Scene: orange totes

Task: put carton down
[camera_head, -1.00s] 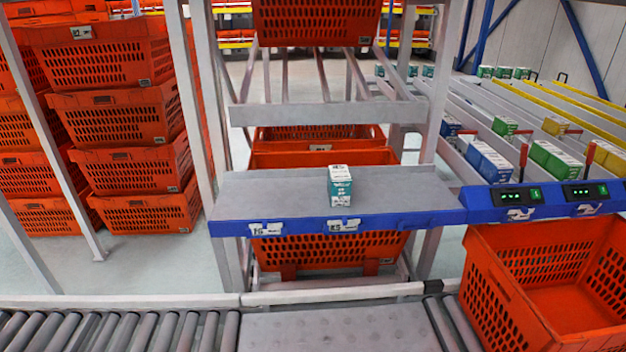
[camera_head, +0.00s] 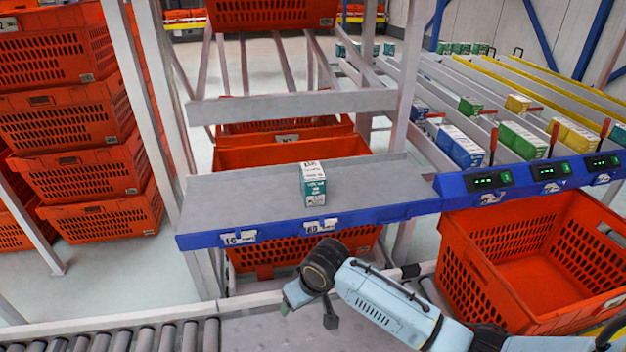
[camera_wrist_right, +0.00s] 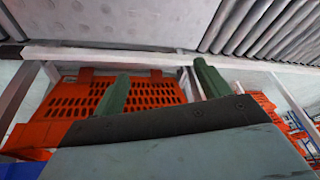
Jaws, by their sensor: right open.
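A white and teal carton (camera_head: 313,184) stands upright on the grey shelf with the blue front edge (camera_head: 240,200), in the head view. My right arm comes in from the lower right, and its gripper (camera_head: 303,304) is below and in front of the shelf, apart from the carton. In the right wrist view two green fingers (camera_wrist_right: 158,88) stand wide apart with nothing between them. The carton does not show in the right wrist view. My left gripper is in no view.
An orange tote (camera_head: 520,262) stands at the right by the roller conveyor (camera_head: 130,338). Another orange tote (camera_head: 300,250) sits under the shelf. Lanes with several cartons (camera_head: 460,146) slope at the right. Stacked orange totes (camera_head: 90,140) stand at the left.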

